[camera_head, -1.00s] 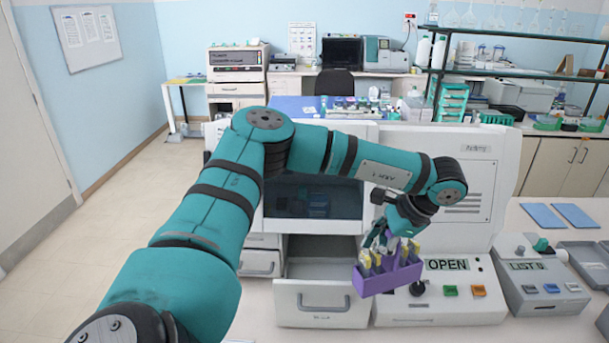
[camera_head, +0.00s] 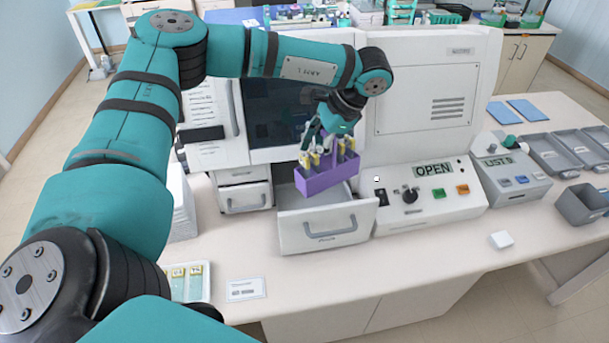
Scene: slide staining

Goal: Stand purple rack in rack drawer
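The purple rack (camera_head: 326,178) holds several yellow-topped slides and hangs, slightly tilted, above the open drawer. My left gripper (camera_head: 322,143) is at the top of the rack and appears shut on it; the fingertips are partly hidden among the slides. The rack drawer (camera_head: 330,229) is pulled out at the front of the white machine, with a grey handle on its face. My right gripper is not in view.
A control panel (camera_head: 425,207) with an OPEN display, a knob and buttons stands right of the drawer. A smaller closed drawer (camera_head: 243,198) is on the left. A LIST box (camera_head: 512,181) and grey trays (camera_head: 550,155) are farther right. The table front is mostly clear.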

